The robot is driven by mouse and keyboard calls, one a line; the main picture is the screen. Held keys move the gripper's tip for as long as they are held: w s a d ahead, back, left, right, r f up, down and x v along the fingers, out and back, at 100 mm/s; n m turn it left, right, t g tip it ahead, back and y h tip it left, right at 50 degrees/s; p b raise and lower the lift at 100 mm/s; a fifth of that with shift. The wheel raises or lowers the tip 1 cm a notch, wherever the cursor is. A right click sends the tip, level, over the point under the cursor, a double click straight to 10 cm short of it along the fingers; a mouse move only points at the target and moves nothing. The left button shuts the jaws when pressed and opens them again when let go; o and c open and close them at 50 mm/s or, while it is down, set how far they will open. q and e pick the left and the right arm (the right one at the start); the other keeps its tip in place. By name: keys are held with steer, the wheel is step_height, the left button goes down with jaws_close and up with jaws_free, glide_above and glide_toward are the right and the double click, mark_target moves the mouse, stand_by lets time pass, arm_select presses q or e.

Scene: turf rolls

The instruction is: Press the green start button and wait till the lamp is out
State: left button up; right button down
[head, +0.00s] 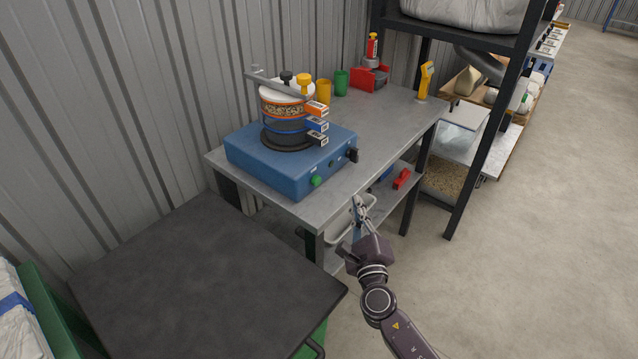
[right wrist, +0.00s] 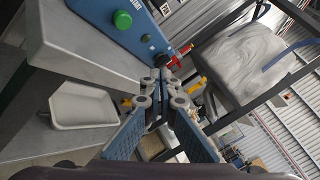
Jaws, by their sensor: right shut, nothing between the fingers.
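The blue sieve shaker (head: 262,165) stands on the grey metal bench. Its green start button (head: 316,181) is on the front face; it also shows in the right wrist view (right wrist: 122,19). A small dark round spot (right wrist: 146,38) sits between the button and a black knob (head: 352,155); it shows no glow, and I cannot tell for sure that it is the lamp. My right gripper (head: 358,204) is shut and empty. It is in front of the bench edge, to the right of and below the button in the head view, apart from it. My left gripper is out of view.
The sieve stack (head: 287,110) is clamped on the shaker. Cups, a red tool and a yellow device (head: 425,80) stand on the bench (head: 385,130). A dark table top (head: 205,280) is at front left, a black rack at right. Open floor lies at right.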

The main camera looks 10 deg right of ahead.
mark_target(332, 203)
steer(key=w+a, duration=0.1)
steer(key=w, duration=0.1)
steer(key=w+a+b, duration=0.1)
steer(key=w+a, duration=0.2)
steer(key=w, duration=0.1)
steer(key=shift+a+b, duration=0.4)
steer(key=shift+w+a, duration=0.35)
steer(key=shift+w, duration=0.1)
stand_by(1.0)
steer(key=shift+w+a, duration=0.25)
steer(key=shift+w, duration=0.1)
steer(key=shift+w+a, duration=0.35)
steer(key=shift+w, duration=0.1)
stand_by(0.7)
steer(key=shift+s+d, duration=0.1)
steer(key=shift+s, duration=0.05)
stand_by(0.3)
steer(key=shift+s+d+r+p, duration=0.1)
steer(key=shift+s+d+p, duration=0.25)
steer(key=shift+s, duration=0.15)
steer(key=shift+s+d, duration=0.1)
steer(key=shift+s, duration=0.05)
